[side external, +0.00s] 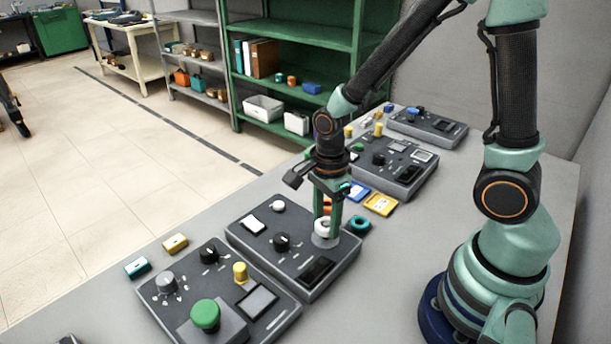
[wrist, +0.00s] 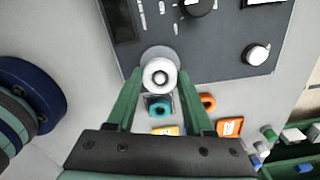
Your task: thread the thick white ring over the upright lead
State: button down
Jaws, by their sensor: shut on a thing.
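The thick white ring (side external: 322,226) is between the fingers of my gripper (side external: 326,222), at the corner of the near-middle dark panel. My gripper is shut on it. The wrist view shows the ring (wrist: 160,65) between the fingertips (wrist: 160,75), over a round grey base (wrist: 150,53); this base also shows below the ring in the side view (side external: 325,241). A small pale round spot shows in the ring's hole. I cannot tell whether it is the tip of the upright lead, whose shaft is hidden by the ring and fingers.
A teal ring (side external: 359,224) lies just beyond the panel (side external: 300,285), with an orange ring (wrist: 207,101) nearby. Blue (side external: 357,191) and yellow (side external: 381,204) cards lie behind. Knobs stand on the panel, including a black one (side external: 282,241). Bare table is to the right.

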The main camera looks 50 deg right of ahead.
grip_release()
dwell(0.3)
jog(key=shift+r, duration=3.5)
notch_tip(320, 180, up, 12)
jog(key=s+d+n+t, duration=0.1)
jog(key=n+t, duration=0.4)
jog(key=n, duration=1.6)
jog(key=shift+s+d+t, duration=0.3)
jog(key=shift+s+d, duration=0.1)
jog(key=shift+d, duration=0.45)
